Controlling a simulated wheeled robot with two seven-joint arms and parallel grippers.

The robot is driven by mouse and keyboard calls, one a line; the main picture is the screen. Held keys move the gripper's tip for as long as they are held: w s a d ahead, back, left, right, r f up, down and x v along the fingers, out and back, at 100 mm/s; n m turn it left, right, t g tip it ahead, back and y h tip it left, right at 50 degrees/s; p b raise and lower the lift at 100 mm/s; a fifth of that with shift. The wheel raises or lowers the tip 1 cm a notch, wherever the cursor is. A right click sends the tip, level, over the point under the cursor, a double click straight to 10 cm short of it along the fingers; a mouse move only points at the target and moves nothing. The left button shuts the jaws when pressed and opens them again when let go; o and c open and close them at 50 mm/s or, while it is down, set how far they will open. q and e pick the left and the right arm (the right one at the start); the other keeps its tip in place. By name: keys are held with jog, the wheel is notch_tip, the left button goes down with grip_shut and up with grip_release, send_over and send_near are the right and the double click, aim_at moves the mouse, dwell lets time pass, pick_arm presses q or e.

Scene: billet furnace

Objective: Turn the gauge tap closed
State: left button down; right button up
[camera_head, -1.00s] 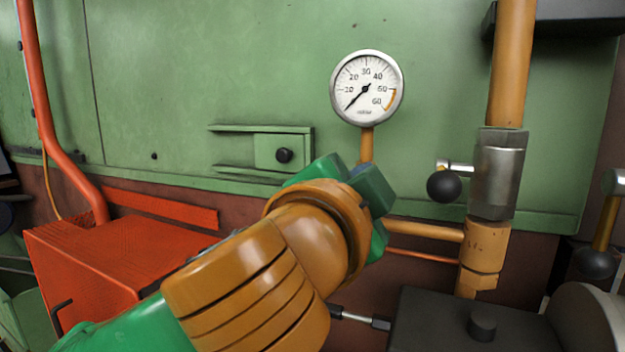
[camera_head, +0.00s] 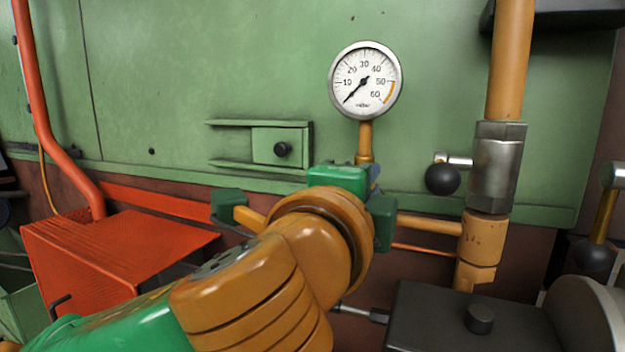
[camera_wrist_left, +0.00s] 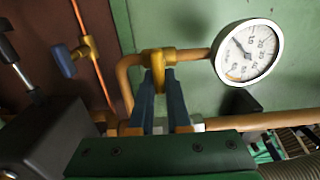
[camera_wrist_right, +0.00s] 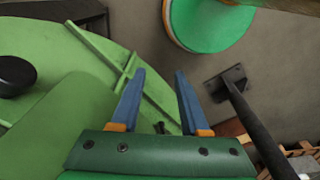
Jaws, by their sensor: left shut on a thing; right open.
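The round white pressure gauge (camera_head: 365,80) stands on a brass stem against the green panel, and it also shows in the left wrist view (camera_wrist_left: 248,52). The brass gauge tap (camera_wrist_left: 156,57) sits on the pipe beside the gauge. My left gripper (camera_wrist_left: 160,76) is at the tap, its two blue fingers shut on the tap's handle. In the head view my left gripper (camera_head: 372,178) is just below the gauge, and my wrist hides the tap. My right gripper (camera_wrist_right: 158,88) is open and empty, seen only in the right wrist view.
A steel valve with a black ball lever (camera_head: 442,179) stands right of the gauge. A red box (camera_head: 110,255) is at the left, a dark box (camera_head: 450,315) at the lower right. A small tap with a blue handle (camera_wrist_left: 66,60) is on a thin copper line.

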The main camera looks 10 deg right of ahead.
pick_arm(q)
jog(key=shift+d+f, duration=0.1)
jog(key=shift+f, duration=0.2)
jog(key=c, duration=1.1)
grip_release()
jog(key=shift+o, duration=1.1)
jog(key=shift+s+r, duration=0.1)
jog(key=shift+s, duration=0.05)
jog(key=shift+s+r, duration=0.15)
jog(key=b+v, duration=0.4)
jog(key=v, duration=0.3)
